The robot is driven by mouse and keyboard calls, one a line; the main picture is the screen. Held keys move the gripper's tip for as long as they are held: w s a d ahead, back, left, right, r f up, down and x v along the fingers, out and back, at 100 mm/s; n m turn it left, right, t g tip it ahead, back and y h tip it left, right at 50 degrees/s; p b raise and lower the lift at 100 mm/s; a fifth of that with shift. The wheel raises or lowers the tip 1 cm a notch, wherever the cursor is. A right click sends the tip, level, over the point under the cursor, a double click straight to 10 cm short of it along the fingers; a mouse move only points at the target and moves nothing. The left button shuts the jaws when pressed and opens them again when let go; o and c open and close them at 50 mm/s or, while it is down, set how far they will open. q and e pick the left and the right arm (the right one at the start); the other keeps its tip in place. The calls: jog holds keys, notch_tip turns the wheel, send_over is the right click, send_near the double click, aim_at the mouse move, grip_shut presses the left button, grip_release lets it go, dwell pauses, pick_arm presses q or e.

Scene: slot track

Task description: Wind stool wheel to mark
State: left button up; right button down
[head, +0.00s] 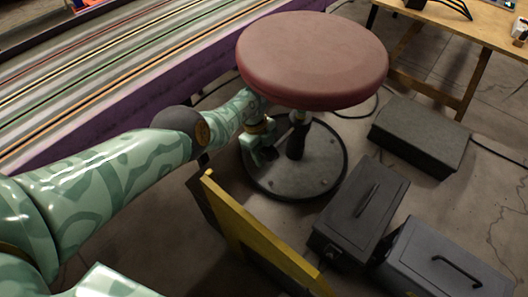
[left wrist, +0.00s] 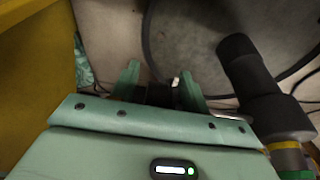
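The stool has a round dull-red seat (head: 312,58) on a dark column (head: 296,142) above a round grey base (head: 290,185) with a black rim. My left gripper (head: 262,158) is under the seat, left of the column and above the base. In the left wrist view its two green fingers (left wrist: 160,82) stand apart, with a dark shape and a small pale spot between them; I see nothing clearly gripped. The dark column (left wrist: 250,78) is to their right, a yellow-green band at its lower end. I cannot make out a wheel or a mark. My right gripper is not in view.
A yellow board (head: 250,240) stands in front of the stool, close to my left forearm. Dark boxes (head: 360,210) and (head: 440,262) and a grey case (head: 418,135) lie to the right. A striped track (head: 110,55) is behind left; a wooden table (head: 470,25) is behind right.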

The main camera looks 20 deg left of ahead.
pick_arm(q)
jog(key=shift+r, duration=0.2)
jog(key=shift+w+a+r+p, duration=0.1)
jog(key=shift+r+p, duration=0.25)
jog(key=shift+r, duration=0.15)
jog(key=w+a+b, duration=0.4)
jog(key=a+b, duration=0.1)
jog(key=a, duration=0.6)
jog(key=shift+a, duration=0.2)
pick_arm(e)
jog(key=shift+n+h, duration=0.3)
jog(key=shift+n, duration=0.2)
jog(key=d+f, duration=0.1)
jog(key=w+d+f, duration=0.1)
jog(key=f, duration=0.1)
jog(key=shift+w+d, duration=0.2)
pick_arm(q)
jog(key=shift+f, duration=0.15)
